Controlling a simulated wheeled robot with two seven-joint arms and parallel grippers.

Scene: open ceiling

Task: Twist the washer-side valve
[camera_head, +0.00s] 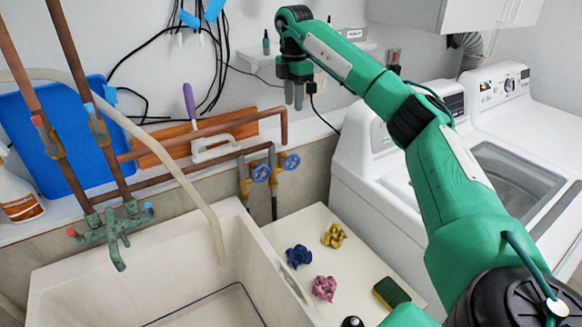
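Two blue round valve handles sit on copper pipes at the wall behind the sink. The right one (292,162) is nearer the washers, and the left one (261,173) is beside it. My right gripper (294,98) hangs fingers down, above the right handle in the picture and apart from both handles. Its two fingers show close together, and I cannot tell whether they are open or shut. Nothing shows held in it. My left gripper is not in view.
A white washer (365,165) stands right of the sink (75,280). A faucet (115,228) and hose are at left. A copper pipe (215,128) runs left of the valves.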

